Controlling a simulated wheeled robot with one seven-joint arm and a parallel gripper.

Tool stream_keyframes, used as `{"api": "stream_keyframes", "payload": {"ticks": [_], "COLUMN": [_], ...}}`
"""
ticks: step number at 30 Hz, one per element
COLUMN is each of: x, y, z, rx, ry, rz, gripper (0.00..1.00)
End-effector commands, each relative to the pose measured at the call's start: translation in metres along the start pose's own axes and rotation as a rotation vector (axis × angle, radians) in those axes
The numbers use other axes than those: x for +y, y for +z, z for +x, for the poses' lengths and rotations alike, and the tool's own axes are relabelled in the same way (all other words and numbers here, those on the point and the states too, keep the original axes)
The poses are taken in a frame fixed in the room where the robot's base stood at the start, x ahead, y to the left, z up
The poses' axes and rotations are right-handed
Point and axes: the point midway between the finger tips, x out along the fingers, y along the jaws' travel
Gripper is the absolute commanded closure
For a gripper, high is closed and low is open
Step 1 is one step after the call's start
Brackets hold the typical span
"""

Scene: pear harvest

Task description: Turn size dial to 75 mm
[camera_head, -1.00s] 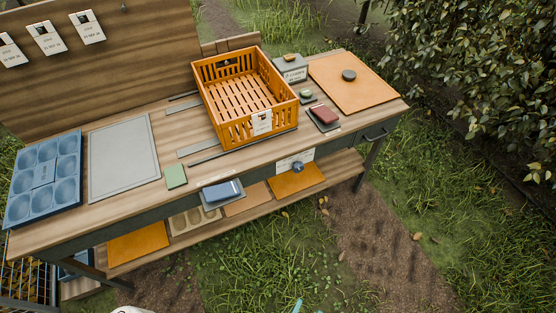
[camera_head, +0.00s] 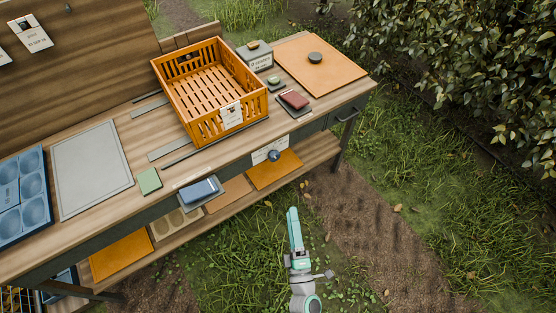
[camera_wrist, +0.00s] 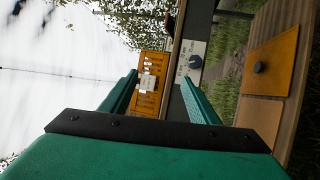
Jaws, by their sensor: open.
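The size dial is a small dark blue round knob (camera_head: 273,155) on a white marked plate (camera_head: 262,154) at the front of the bench, below the orange crate. It also shows in the wrist view as a blue knob (camera_wrist: 195,61), just beyond the tip of the right-hand finger. My gripper (camera_head: 292,211) is over the grass in front of the bench, apart from the dial. In the wrist view my gripper (camera_wrist: 160,78) has its two green fingers apart, with nothing held between them.
An orange slatted crate (camera_head: 203,128) stands on the bench top (camera_head: 110,220). A blue block (camera_head: 200,189) sits on a small tray at the front edge, left of the dial. The grass before the bench is clear.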

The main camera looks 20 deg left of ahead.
Motion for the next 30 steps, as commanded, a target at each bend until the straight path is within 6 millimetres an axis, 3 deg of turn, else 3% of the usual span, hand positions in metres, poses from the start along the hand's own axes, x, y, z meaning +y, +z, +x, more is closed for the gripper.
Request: {"api": "stream_keyframes", "payload": {"ticks": [1, 6, 12, 15, 21, 30], "x": [-0.008, -0.041, -0.072, -0.083, -0.093, -0.101], "y": [0.006, 0.016, 0.030, 0.035, 0.041, 0.027], "z": [0.018, 0.069, 0.119, 0.136, 0.152, 0.182], "rx": [0.039, 0.192, 0.365, 0.432, 0.502, 0.513], "ry": [0.003, -0.006, -0.014, -0.017, -0.020, -0.019], "rz": [-0.081, -0.359, -0.630, -0.723, -0.811, -0.820], "gripper": [0.45, 0.45, 0.45, 0.45, 0.45, 0.45]}}
